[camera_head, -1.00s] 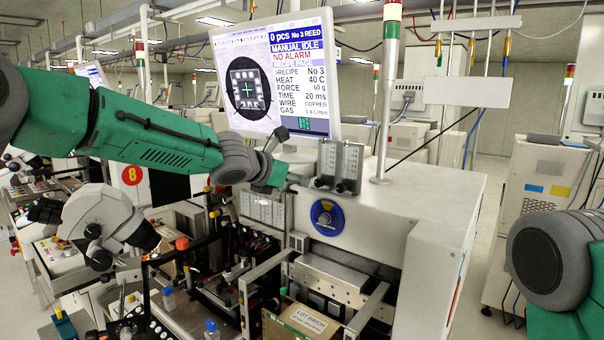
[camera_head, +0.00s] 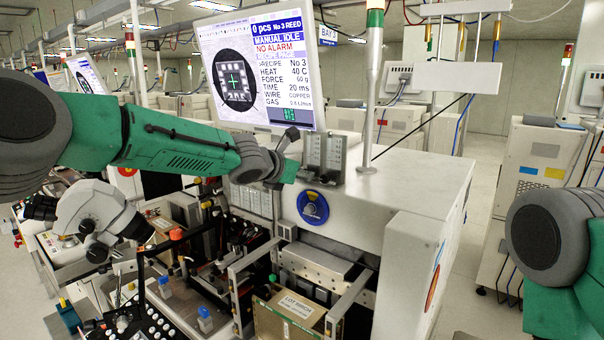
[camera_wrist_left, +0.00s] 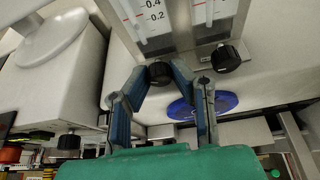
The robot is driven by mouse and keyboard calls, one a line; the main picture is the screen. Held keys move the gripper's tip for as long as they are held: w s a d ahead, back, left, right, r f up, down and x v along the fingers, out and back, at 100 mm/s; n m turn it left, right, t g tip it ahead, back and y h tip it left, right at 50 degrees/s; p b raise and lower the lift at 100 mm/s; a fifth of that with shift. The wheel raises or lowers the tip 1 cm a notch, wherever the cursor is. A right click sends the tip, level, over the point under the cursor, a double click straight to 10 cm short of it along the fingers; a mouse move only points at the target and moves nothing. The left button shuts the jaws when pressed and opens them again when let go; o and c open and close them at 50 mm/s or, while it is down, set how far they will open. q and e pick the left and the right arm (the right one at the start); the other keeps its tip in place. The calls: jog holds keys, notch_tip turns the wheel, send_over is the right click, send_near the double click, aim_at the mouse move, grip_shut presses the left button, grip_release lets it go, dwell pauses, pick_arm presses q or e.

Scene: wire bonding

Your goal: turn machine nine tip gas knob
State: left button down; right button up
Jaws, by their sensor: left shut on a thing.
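Two clear flow meters (camera_head: 323,152) with black knobs stand on the front of the white machine, right of its screen. In the left wrist view, a scale with 0.4 and 0.2 marks (camera_wrist_left: 153,15) sits above the left black knob (camera_wrist_left: 160,72). My left gripper (camera_wrist_left: 161,77) has its two blue-padded fingers closed in on either side of this knob. The right black knob (camera_wrist_left: 227,57) is free of the fingers. In the head view, my left gripper (camera_head: 297,172) reaches the meters from the left; its fingertips are hard to see. My right gripper is out of view.
The screen (camera_head: 258,72) stands close behind my left arm. A round blue emblem (camera_head: 312,207) is below the meters. A microscope (camera_head: 100,220), bottles and a brown box (camera_head: 288,312) are lower down. An aisle opens on the right.

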pick_arm(q)
jog(key=shift+d+r, duration=0.25)
jog(key=shift+r, duration=0.3)
jog(key=shift+w+a, duration=0.25)
jog(key=shift+a, duration=0.25)
jog(key=shift+d, duration=0.1)
jog(key=shift+d+n, duration=0.15)
jog(key=shift+n, duration=0.25)
jog(key=shift+a+f+n+h, duration=0.1)
jog(key=shift+a+n+h, duration=0.15)
jog(key=shift+n+h, duration=0.05)
jog(key=shift+f+n+g+h, duration=0.1)
jog(key=shift+n+g+h, duration=0.25)
jog(key=shift+n, duration=0.25)
jog(key=shift+n+g+h+b, duration=0.25)
jog(key=shift+n+h+b, duration=0.1)
jog(key=shift+n+h, duration=0.3)
